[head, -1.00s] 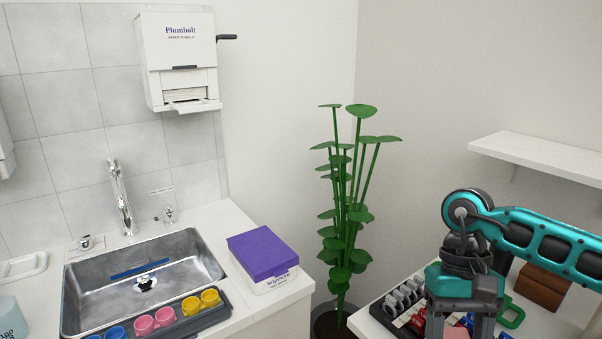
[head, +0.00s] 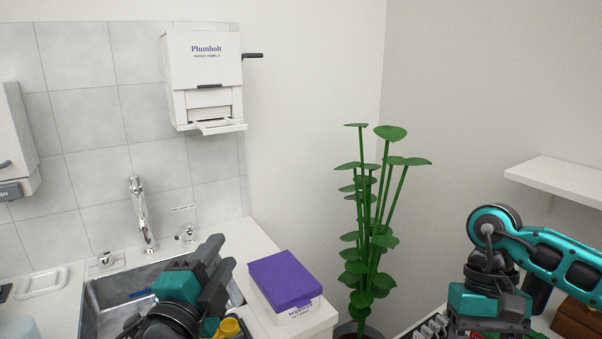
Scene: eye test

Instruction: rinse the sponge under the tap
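The chrome tap (head: 141,215) stands behind the metal sink (head: 92,305). My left gripper (head: 222,255) is over the right part of the sink, its dark fingers pointing up and right. I make out no sponge. My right gripper (head: 488,325) is at the bottom right over the other counter; its fingertips are cut off or hidden.
A white box with a purple lid (head: 284,278) stands right of the sink, close to my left gripper. A yellow cup (head: 229,327) is at the sink's front. A paper towel dispenser (head: 205,75) hangs above. A tall plant (head: 368,230) stands between the counters. A shelf (head: 560,180) is at right.

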